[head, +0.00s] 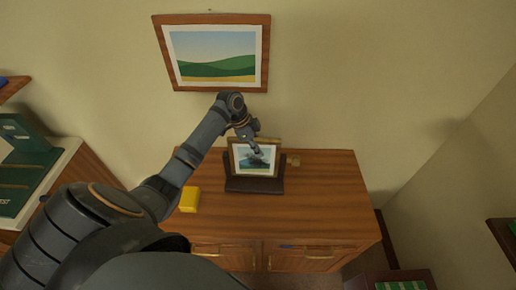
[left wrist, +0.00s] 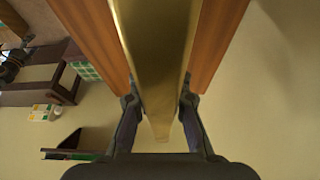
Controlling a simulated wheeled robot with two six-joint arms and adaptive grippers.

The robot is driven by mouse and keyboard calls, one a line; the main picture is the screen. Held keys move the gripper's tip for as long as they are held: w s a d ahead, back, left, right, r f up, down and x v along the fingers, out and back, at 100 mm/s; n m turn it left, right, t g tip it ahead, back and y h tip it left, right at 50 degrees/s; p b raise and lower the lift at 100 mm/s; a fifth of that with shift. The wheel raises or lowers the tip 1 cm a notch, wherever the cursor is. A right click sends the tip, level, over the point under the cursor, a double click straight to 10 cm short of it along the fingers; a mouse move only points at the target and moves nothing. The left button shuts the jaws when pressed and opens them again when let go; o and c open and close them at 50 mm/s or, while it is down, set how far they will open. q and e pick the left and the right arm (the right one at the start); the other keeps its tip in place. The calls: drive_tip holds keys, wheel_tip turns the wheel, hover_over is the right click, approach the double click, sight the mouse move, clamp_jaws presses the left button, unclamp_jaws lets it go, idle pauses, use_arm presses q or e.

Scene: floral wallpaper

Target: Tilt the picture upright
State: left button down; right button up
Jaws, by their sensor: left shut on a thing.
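A small framed picture (head: 240,160) with a pale gold frame stands in a dark stand (head: 270,186) on the wooden cabinet. It shows a blue-grey landscape and looks roughly upright; its exact lean is hard to tell. My left gripper (head: 255,146) reaches it from above and covers part of its top edge and image. In the left wrist view, my left gripper (left wrist: 158,103) has one finger on each side of a long gold frame edge (left wrist: 155,50) and is shut on it. My right gripper is not in view.
The wooden cabinet (head: 330,205) has free room on its right. A large landscape (head: 218,57) hangs on the wall above. Dark green things (head: 25,165) stand at left.

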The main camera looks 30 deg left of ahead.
use_arm(q)
drive_tip(key=c, duration=1.4)
unclamp_jaws()
drive_tip(key=shift+o, duration=0.6)
drive_tip(key=v, duration=1.2)
